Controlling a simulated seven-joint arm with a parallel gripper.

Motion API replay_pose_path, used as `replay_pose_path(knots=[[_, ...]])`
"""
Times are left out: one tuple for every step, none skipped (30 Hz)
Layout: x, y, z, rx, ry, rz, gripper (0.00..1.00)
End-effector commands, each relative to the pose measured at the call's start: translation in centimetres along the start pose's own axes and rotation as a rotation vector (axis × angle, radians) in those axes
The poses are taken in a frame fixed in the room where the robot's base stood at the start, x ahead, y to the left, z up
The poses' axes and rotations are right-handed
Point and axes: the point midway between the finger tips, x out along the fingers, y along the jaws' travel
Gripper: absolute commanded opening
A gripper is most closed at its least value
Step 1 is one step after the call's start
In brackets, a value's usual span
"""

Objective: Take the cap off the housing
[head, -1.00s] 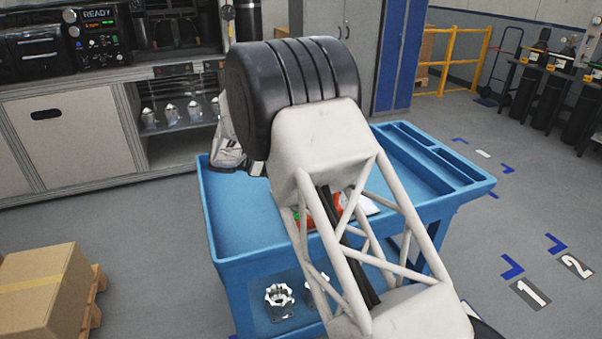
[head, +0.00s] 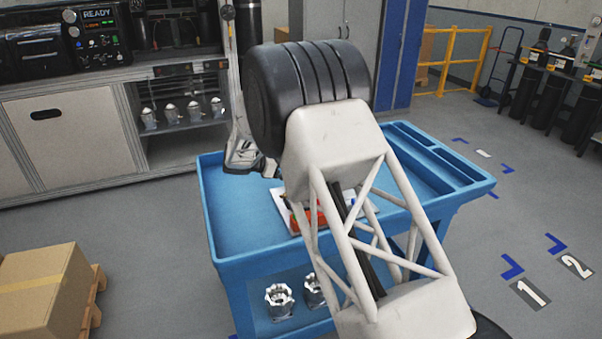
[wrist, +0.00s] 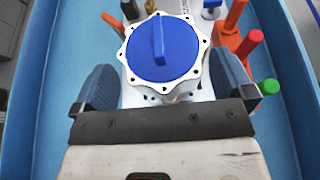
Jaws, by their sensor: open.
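The blue round cap (wrist: 165,52) with a raised bar across its top sits in the silver housing (wrist: 135,70), which has a scalloped flange with small holes. My gripper (wrist: 164,72) is open, with one dark padded finger left of the housing and the other to its right. The cap lies ahead of and between the fingers, and I see no contact. How far below the fingers it is, I cannot tell. In the head view my arm hides the housing and cap, and the fingertips cannot be made out.
The housing is on the blue cart (head: 228,215). Red-orange and green-tipped tools (wrist: 250,45) stand close right of the housing. A white board (head: 281,200) shows behind my arm. Silver housings (head: 279,300) are on the lower shelf. The cart's left top is clear.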

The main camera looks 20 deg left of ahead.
Motion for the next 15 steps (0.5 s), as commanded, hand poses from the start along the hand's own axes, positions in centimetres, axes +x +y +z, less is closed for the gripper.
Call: replay_pose_path(knots=[[0.7,0.0,0.0,0.0,0.0,-0.001,1.0],[1.0,0.1,-0.1,0.0,0.001,-0.001,1.0],[1.4,0.1,-0.1,-0.001,0.001,0.0,1.0],[1.8,0.1,-0.1,-0.001,0.001,0.0,1.0],[2.0,0.1,-0.1,-0.001,0.001,0.0,1.0],[2.4,0.1,-0.1,-0.001,0.0,0.0,1.0],[2.6,0.1,-0.1,-0.001,0.0,0.0,1.0],[2.8,0.1,-0.1,-0.001,0.0,0.0,1.0],[3.0,0.1,-0.1,-0.001,0.0,0.0,1.0],[3.0,0.0,-0.1,-0.001,0.0,0.0,1.0],[3.1,0.0,-0.1,-0.001,0.0,0.0,1.0],[3.1,0.0,-0.2,-0.002,0.0,0.0,1.0],[3.1,0.0,-0.2,-0.002,0.0,-0.001,1.0],[3.2,0.0,-0.2,-0.002,0.0,-0.001,1.0],[3.2,0.0,-0.3,-0.003,0.001,-0.001,1.0]])
